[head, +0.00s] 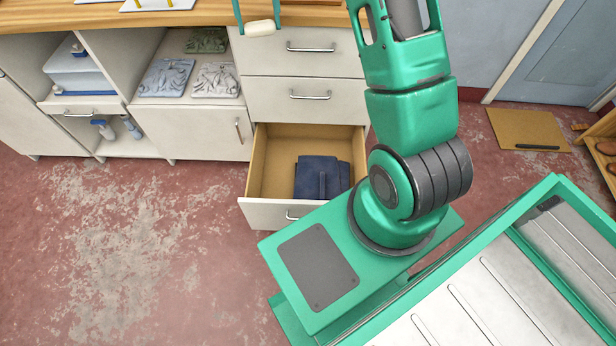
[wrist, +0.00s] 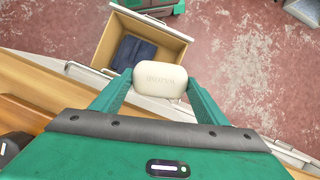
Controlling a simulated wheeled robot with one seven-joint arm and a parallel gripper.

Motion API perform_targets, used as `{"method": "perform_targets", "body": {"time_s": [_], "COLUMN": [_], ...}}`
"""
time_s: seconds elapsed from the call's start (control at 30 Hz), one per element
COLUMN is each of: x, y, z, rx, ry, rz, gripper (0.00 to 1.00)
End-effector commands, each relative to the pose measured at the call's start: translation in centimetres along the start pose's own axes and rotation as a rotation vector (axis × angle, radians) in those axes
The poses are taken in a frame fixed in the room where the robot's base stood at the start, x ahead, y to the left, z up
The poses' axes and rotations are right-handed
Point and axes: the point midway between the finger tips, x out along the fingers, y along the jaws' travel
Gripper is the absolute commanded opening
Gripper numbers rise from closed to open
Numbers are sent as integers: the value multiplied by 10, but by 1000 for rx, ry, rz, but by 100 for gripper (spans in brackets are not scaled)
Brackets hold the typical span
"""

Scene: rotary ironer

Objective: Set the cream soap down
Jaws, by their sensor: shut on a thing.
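The cream soap (head: 260,28) is a pale rounded bar held between the green fingers of my gripper (head: 259,16) near the top of the head view. In the wrist view the soap (wrist: 160,80) sits between the two fingertips of my gripper (wrist: 158,88), which is shut on it. The soap is off any surface, in front of the cabinet's upper drawers and high above the floor. Beyond it in the wrist view is the open drawer.
The open bottom drawer (head: 262,160) holds a folded dark blue cloth (head: 320,178). The wooden counter (head: 200,17) runs along the top. Open floor (head: 130,240) lies in front.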

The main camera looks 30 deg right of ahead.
Motion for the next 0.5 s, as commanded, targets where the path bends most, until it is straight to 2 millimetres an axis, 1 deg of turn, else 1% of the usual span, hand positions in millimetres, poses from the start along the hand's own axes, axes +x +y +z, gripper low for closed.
{"method": "perform_targets", "body": {"time_s": [0.03, 0.17, 0.27, 0.37, 0.4, 0.47, 0.5], "x": [1, 7, 26, 63, 81, 111, 130], "y": [-7, -18, -29, -46, -53, -65, -71], "z": [2, 4, 10, 22, 28, 40, 49], "rx": [-10, -15, -2, 28, 46, 72, 89], "ry": [0, -1, -4, -7, -8, -9, -8], "rz": [3, 5, 1, -10, -15, -26, -33], "gripper": [40, 40, 40, 40, 40, 40, 40]}}
